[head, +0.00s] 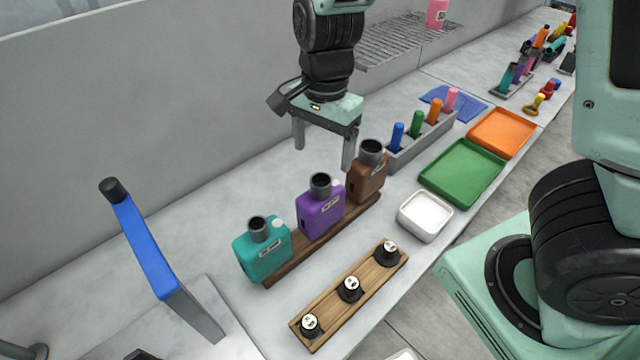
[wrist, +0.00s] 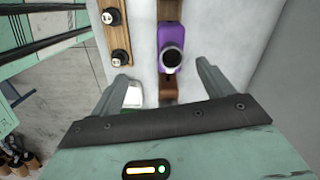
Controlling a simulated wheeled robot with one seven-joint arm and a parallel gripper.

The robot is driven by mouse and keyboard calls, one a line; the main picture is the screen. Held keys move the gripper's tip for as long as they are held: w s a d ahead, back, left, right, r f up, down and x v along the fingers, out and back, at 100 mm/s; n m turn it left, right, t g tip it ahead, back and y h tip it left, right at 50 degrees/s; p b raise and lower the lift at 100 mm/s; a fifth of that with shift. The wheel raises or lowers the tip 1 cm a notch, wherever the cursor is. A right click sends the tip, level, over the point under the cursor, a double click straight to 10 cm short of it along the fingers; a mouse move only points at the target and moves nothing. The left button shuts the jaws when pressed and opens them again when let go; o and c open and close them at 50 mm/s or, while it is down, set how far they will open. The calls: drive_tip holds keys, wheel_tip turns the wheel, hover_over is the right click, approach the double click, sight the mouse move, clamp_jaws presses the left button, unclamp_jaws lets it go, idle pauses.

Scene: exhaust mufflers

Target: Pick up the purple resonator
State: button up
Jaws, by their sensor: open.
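The purple resonator (head: 320,208) is a boxy canister with a dark round neck. It stands upright on a dark wooden board (head: 293,262), between a teal one (head: 262,252) and a brown one (head: 368,178). In the wrist view the purple resonator (wrist: 171,42) is seen from above, ahead of the fingertips and roughly between their lines. My gripper (head: 323,158) is open and empty, fingers pointing down, above and behind the row near the brown canister. The fingers also show in the wrist view (wrist: 168,77), apart from the purple resonator.
A wooden strip (head: 350,290) with three black knobs lies in front of the row. A white dish (head: 425,216), a green tray (head: 461,172), an orange tray (head: 503,132) and a grey rack (head: 420,143) of coloured pieces stand to the right. A blue-handled lever (head: 146,245) stands left. The wall runs behind.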

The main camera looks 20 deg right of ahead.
sight(326, 173)
drive_tip(key=f+m, duration=0.1)
drive_tip(key=f, duration=0.2)
drive_tip(key=w+d+f, duration=0.1)
drive_tip(key=f, duration=0.2)
drive_tip(key=w+d+f+m+p, duration=0.1)
drive_tip(key=f, duration=0.2)
drive_tip(key=shift+w+f+m, duration=0.15)
drive_tip(key=shift+f+m, duration=0.15)
drive_tip(key=shift+f, duration=0.05)
drive_tip(key=shift+a+f+p, duration=0.2)
drive_tip(key=shift+f, duration=0.8)
drive_tip(key=shift+a+f+p, duration=0.15)
drive_tip(key=shift+f+p, duration=0.05)
drive_tip(key=shift+f, duration=0.8)
drive_tip(key=shift+a+f+p, duration=0.2)
drive_tip(key=shift+f, duration=0.8)
drive_tip(key=shift+w, duration=0.1)
drive_tip(key=c, duration=1)
